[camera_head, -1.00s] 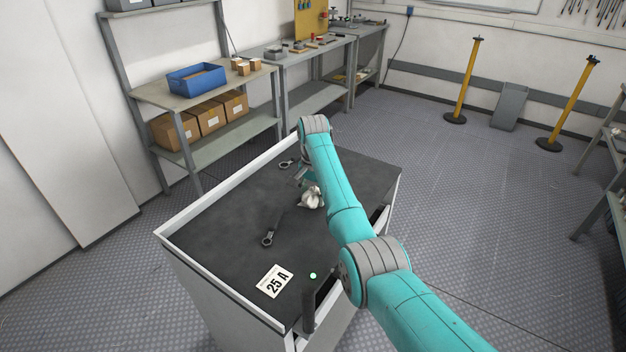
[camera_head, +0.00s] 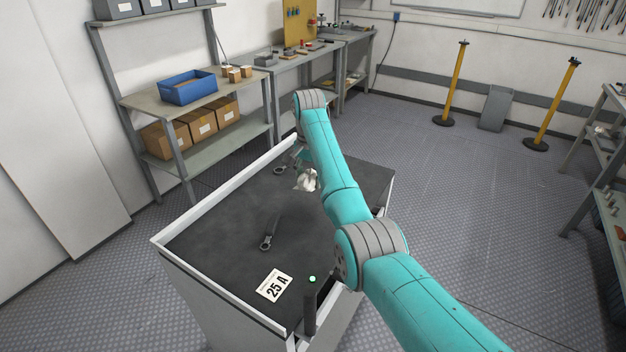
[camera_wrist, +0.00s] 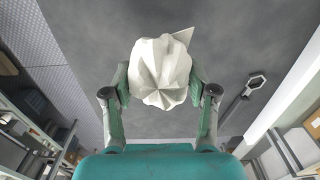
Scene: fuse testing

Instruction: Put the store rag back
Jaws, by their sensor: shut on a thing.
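The rag is a crumpled white cloth (camera_head: 306,180) above the dark top of the cart, towards its far part. In the wrist view the rag (camera_wrist: 160,72) is bunched between the two fingers. My gripper (camera_wrist: 160,85) is shut on it, one finger on each side. In the head view my gripper (camera_head: 301,164) is partly hidden behind my teal arm. The rag appears to be clear of the cart top.
The cart top (camera_head: 215,225) holds a dark wrench (camera_head: 270,233), another tool (camera_head: 280,169) and a "25 A" card (camera_head: 273,286). A raised white rim (camera_head: 205,202) edges it. Behind stands a shelf with a blue bin (camera_head: 189,87) and cardboard boxes (camera_head: 198,124). Open floor lies to the right.

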